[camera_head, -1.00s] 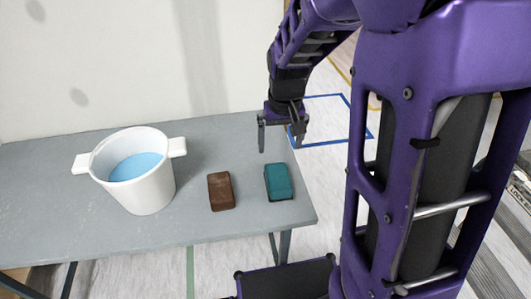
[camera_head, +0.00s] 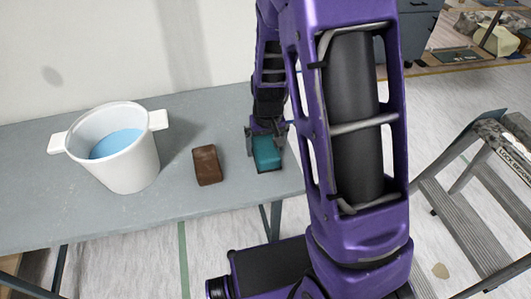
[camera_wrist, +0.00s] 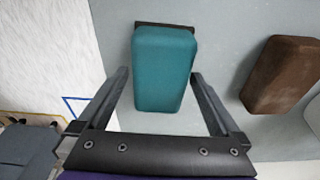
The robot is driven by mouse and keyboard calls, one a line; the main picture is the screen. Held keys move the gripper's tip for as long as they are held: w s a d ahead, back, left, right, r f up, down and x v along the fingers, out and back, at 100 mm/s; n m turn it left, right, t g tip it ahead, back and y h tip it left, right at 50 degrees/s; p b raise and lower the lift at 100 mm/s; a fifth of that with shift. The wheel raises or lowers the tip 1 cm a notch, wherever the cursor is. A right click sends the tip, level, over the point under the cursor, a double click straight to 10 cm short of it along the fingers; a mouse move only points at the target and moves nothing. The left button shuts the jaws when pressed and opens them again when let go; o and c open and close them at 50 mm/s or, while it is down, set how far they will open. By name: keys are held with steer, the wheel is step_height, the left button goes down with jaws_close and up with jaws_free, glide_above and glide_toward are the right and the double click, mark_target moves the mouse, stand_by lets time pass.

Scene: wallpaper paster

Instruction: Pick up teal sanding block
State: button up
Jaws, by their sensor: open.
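The teal sanding block (camera_head: 267,154) lies on the grey table near its right end. In the wrist view the teal block (camera_wrist: 164,70) sits ahead of and partly between my two fingers, with a dark base edge at its far end. My gripper (camera_head: 266,142) is open and low over the table at the block. In the wrist view the fingers of my gripper (camera_wrist: 160,85) stand on either side of the block's near part. A small gap shows on each side; I cannot tell whether either finger touches it.
A brown block (camera_head: 207,165) lies left of the teal one, and also shows in the wrist view (camera_wrist: 282,75). A white bucket (camera_head: 127,165) with blue liquid stands further left on the grey table (camera_head: 60,210). A stepladder (camera_head: 470,200) stands on the floor at right.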

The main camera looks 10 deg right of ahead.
mark_target(265, 146)
steer(key=shift+w+f, duration=0.15)
steer(key=shift+f, duration=0.6)
steer(key=shift+c, duration=0.3)
steer(key=shift+r, duration=0.1)
steer(key=c, duration=1.2)
steer(key=shift+r, duration=0.1)
steer(key=shift+c, duration=0.2)
step_height(265, 146, up, 10)
steer(key=shift+f+p, duration=0.1)
steer(key=shift+p, duration=1)
